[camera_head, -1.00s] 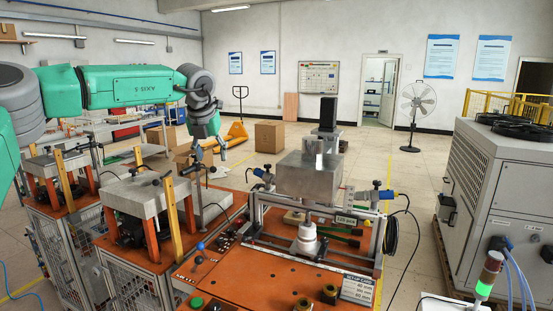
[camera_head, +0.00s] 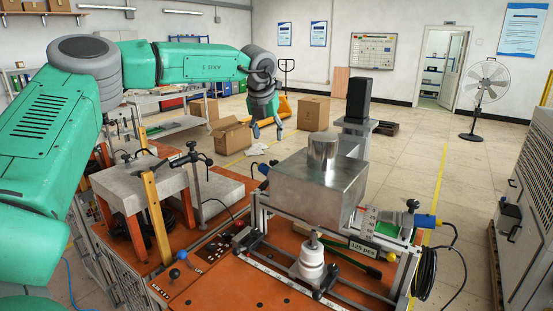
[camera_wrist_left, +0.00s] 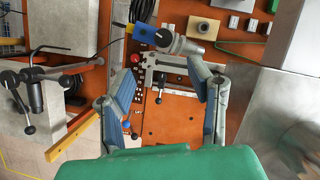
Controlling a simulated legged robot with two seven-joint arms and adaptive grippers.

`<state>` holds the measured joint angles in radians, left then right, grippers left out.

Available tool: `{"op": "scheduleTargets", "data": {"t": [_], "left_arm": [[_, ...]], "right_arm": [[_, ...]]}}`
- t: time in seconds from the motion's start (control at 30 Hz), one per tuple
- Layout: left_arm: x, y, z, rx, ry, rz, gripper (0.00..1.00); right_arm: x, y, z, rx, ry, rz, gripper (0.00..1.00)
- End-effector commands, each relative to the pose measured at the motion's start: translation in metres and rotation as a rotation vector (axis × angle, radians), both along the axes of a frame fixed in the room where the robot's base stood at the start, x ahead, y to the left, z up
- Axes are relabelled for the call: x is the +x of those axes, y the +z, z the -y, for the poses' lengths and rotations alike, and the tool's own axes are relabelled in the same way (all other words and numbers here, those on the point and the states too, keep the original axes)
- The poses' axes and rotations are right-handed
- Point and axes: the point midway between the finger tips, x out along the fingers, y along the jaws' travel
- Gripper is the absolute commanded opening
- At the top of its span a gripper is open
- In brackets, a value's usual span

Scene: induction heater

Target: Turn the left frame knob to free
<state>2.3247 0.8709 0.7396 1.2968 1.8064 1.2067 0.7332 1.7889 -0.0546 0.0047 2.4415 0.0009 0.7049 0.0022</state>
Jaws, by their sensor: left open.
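My left gripper (camera_head: 268,130) hangs with its fingers pointing down, open and empty, above the left rear of the heater frame (camera_head: 290,233). In the left wrist view, the open gripper (camera_wrist_left: 165,80) faces down. Beyond its fingertips is the left frame knob (camera_wrist_left: 163,38), a black cap on a grey cylinder beside a blue connector (camera_wrist_left: 143,33). The fingers appear apart from it. In the head view this knob is small beside the metal block (camera_head: 313,190), and its setting cannot be read. The matching right knob (camera_head: 411,204) stands at the frame's right. My right gripper is not in view.
The metal block and a white insulator (camera_head: 312,262) sit at the frame. A grey clamp table (camera_head: 140,185) with black levers stands left. Cardboard boxes (camera_head: 313,113) and a fan (camera_head: 486,85) stand behind. The air around my left gripper looks free.

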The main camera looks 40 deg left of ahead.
Motion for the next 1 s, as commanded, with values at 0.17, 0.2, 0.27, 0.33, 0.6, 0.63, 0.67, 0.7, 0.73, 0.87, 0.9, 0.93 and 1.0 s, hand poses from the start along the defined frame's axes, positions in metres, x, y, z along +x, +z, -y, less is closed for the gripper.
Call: {"op": "scheduleTargets", "data": {"t": [0.17, 0.2, 0.27, 0.33, 0.6, 0.63, 0.67, 0.7, 0.73, 0.87, 0.9, 0.93, 1.0], "left_arm": [[0.015, -0.036, -0.004, 0.004, 0.000, -0.006, 0.47], [0.018, -0.044, -0.005, 0.005, 0.001, -0.007, 0.47], [0.022, -0.056, -0.007, 0.004, 0.000, -0.007, 0.47], [0.027, -0.068, -0.009, 0.005, 0.000, -0.006, 0.47], [0.038, -0.099, -0.017, 0.001, 0.001, -0.002, 0.47], [0.038, -0.101, -0.018, 0.001, 0.001, -0.002, 0.47], [0.039, -0.102, -0.018, 0.001, 0.000, 0.000, 0.47], [0.039, -0.103, -0.018, 0.001, 0.000, 0.000, 0.47], [0.040, -0.104, -0.019, 0.000, 0.000, 0.000, 0.47], [0.040, -0.104, -0.019, 0.000, 0.000, 0.001, 0.47], [0.040, -0.104, -0.018, 0.002, -0.001, 0.000, 0.47], [0.040, -0.104, -0.018, 0.002, -0.001, 0.000, 0.47], [0.040, -0.104, -0.018, 0.002, -0.001, 0.000, 0.36]], "right_arm": [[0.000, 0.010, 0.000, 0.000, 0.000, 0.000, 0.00], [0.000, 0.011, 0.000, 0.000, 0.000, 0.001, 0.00], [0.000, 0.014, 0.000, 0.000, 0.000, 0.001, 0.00], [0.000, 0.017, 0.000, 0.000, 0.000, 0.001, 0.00], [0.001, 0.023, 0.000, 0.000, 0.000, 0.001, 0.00], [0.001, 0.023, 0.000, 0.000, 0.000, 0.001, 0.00], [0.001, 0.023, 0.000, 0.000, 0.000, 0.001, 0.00], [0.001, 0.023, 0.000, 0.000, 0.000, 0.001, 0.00], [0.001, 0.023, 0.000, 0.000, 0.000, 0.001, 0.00], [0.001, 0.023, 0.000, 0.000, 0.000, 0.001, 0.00], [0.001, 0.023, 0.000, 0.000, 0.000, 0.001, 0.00], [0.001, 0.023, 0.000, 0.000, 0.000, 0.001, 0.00], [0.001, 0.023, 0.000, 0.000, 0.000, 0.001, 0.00]]}}
